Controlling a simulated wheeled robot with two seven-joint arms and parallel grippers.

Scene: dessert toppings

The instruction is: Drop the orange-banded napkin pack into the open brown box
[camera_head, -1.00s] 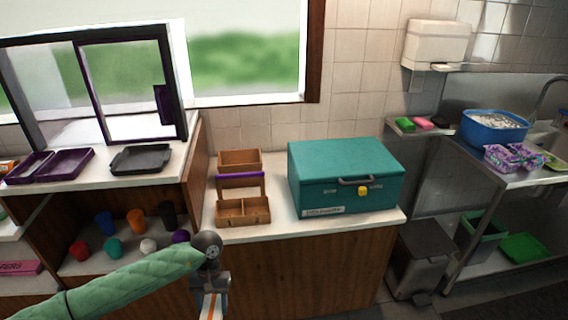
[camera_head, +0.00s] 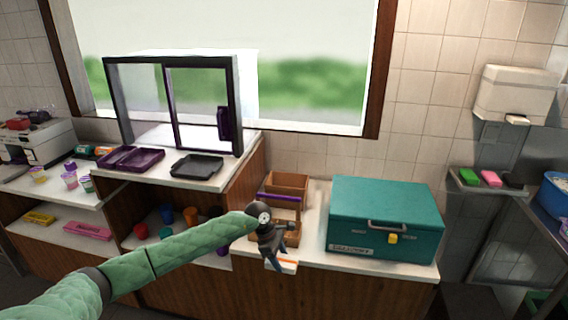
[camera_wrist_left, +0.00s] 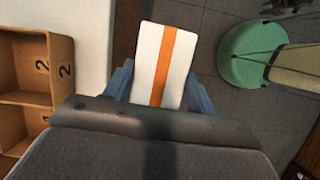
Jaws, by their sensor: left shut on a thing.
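The napkin pack (camera_wrist_left: 163,65) is white with an orange band along its middle. It is held between the blue fingers of my left gripper (camera_wrist_left: 160,85) in the left wrist view. In the head view my left gripper (camera_head: 279,259) is at the counter's front edge, with the pack (camera_head: 288,265) at its tips. The open brown box (camera_head: 287,182) stands on the counter just behind the gripper, with its front part partly hidden by my gripper. In the wrist view the box (camera_wrist_left: 62,62) is left of the pack, and the pack is outside it. My right gripper is not in view.
A teal case (camera_head: 385,215) stands right of the box on the white counter (camera_head: 312,228). A purple bar (camera_head: 279,197) crosses the box. Left are a shelf with several coloured cups, a black tray (camera_head: 197,165) and a framed screen (camera_head: 205,110).

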